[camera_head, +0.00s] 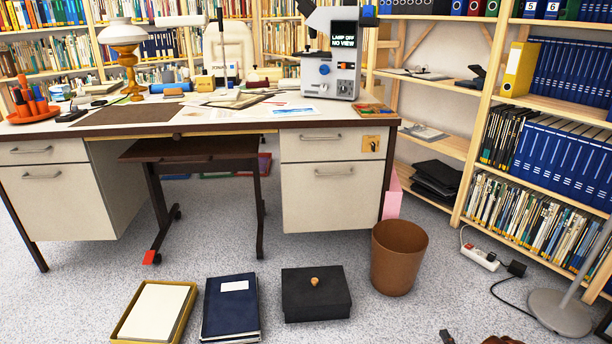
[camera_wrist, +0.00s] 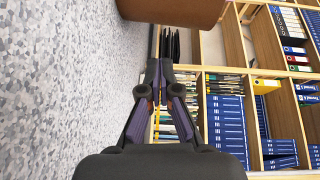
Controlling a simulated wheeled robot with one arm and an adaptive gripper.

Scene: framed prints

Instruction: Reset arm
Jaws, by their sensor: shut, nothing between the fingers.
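My gripper (camera_wrist: 160,70) shows in the wrist view, its two dark fingers closed together at the tips with nothing between them. It points toward the brown waste bin and the bookshelf, which lies sideways in that view. In the head view only a small dark part at the bottom edge, right of centre, may belong to my arm; the gripper itself cannot be made out there.
A desk (camera_head: 100,123) bears a microscope (camera_head: 331,70) and a lamp (camera_head: 126,60). A brown bin (camera_head: 398,258), a black box (camera_head: 316,295), a blue binder (camera_head: 230,310) and a tray (camera_head: 190,308) stand on the floor. A power strip (camera_head: 480,257) and lamp base (camera_head: 560,312) are at right.

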